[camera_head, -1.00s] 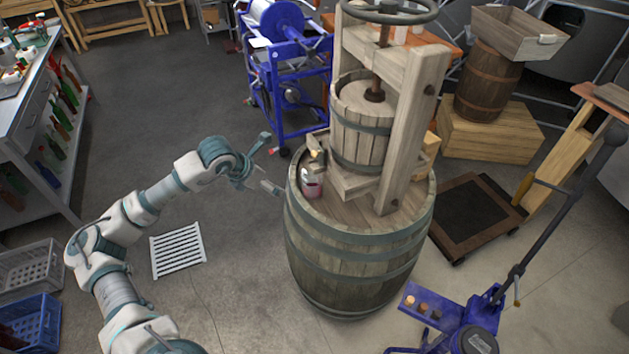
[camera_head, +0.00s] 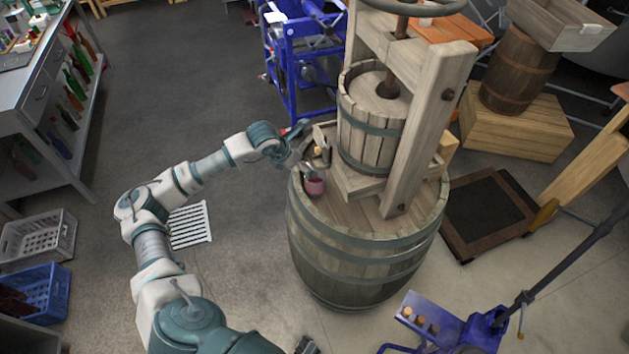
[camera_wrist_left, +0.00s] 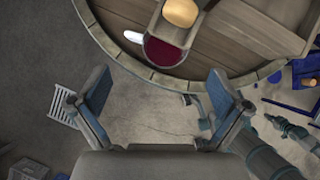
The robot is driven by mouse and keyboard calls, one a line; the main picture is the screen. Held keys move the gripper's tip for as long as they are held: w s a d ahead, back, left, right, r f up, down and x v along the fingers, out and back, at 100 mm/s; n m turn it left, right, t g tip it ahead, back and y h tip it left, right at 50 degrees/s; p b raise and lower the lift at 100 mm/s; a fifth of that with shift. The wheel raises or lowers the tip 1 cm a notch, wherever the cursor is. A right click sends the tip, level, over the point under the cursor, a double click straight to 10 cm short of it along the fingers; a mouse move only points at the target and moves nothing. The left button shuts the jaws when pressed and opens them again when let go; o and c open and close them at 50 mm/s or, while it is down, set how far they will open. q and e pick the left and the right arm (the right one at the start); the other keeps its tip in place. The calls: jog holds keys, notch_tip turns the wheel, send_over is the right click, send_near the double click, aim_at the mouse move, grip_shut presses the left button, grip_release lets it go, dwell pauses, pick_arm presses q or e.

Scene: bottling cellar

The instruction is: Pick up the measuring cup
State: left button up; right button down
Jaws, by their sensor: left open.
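The measuring cup (camera_head: 315,187), holding dark red liquid, stands on the barrel top near its left edge, beside the wooden press. In the left wrist view the cup (camera_wrist_left: 166,54) is near the rim, with a white handle at its left; the press's spout partly covers it.
The press (camera_head: 434,115) with its slatted basket (camera_head: 370,130) rises right of the cup. Its spout holds a round tan piece (camera_wrist_left: 180,12) just above the cup. The large barrel (camera_head: 355,260) supports both. Open floor lies to the left; a blue machine (camera_head: 300,60) stands behind.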

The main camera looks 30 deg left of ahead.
pick_arm(q)
jog(key=x, duration=0.3)
jog(key=p+x, duration=0.1)
jog(key=x, duration=0.3)
jog(key=shift+d+f, duration=0.15)
jog(key=shift+f, duration=0.25)
jog(key=shift+w+d+f, duration=0.1)
jog(key=shift+w+f, duration=0.15)
jog(key=shift+f, duration=0.15)
jog(key=shift+s, duration=0.1)
jog(key=c, duration=1.6)
pick_arm(e)
jog(key=s, duration=0.2)
jog(key=shift+s+d+f, duration=0.15)
jog(key=shift+s+d, duration=0.1)
jog(key=shift+s, duration=0.15)
